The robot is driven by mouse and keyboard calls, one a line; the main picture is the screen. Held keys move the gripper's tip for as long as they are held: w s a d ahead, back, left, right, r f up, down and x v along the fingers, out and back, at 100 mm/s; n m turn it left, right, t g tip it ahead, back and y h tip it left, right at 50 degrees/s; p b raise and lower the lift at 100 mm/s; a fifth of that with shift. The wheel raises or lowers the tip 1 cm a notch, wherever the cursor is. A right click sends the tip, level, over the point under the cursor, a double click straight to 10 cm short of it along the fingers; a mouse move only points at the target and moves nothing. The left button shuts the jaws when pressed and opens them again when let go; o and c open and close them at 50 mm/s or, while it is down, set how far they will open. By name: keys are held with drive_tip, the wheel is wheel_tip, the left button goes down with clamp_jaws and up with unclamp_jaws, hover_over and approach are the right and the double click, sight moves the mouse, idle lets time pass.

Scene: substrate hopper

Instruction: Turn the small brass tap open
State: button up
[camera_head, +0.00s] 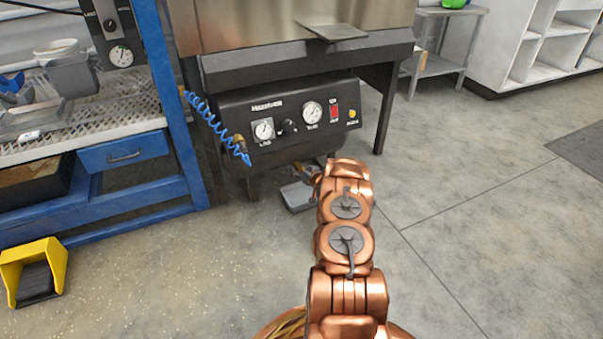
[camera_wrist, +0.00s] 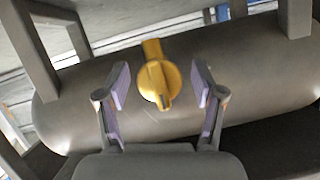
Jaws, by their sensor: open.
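The small brass tap (camera_wrist: 159,82) shows in the wrist view as a yellow round knob with a raised bar across it. It sits in front of a grey cylindrical tank (camera_wrist: 265,85). My gripper (camera_wrist: 161,83) is open, with one finger on each side of the tap. There is a visible gap between the tap and each finger in the picture; I cannot tell the depth between them. In the head view my copper arm reaches toward the space under the black machine, and it hides the tap and most of my gripper.
The black control panel (camera_head: 285,122) with gauges hangs above the arm's end. A blue coiled hose (camera_head: 215,125) hangs at its left. A grey pedal (camera_head: 297,196) lies on the floor. A blue rack (camera_head: 172,100) stands left, and a yellow pedal guard (camera_head: 36,262) lies nearby.

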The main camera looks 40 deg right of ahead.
drive_tip(key=c, duration=1.2)
drive_tip(key=shift+o, duration=0.2)
drive_tip(key=shift+w+a+r+n+h+p, duration=0.1)
drive_tip(key=shift+a+r+n+h+p, duration=0.15)
drive_tip(key=shift+p, duration=0.75)
drive_tip(key=shift+d+n+g+h+p, duration=0.15)
drive_tip(key=shift+n+g+h+p, duration=0.3)
drive_tip(key=shift+p, duration=0.8)
drive_tip(key=shift+d+f+n, duration=0.1)
drive_tip(key=shift+f+n, duration=0.15)
drive_tip(key=shift+n, duration=0.05)
drive_tip(key=shift+t, duration=0.25)
drive_tip(key=o, duration=1.2)
drive_tip(key=shift+c, duration=0.2)
drive_tip(key=shift+s, duration=0.2)
drive_tip(key=v, duration=1.1)
drive_tip(key=shift+s+a+r, duration=0.25)
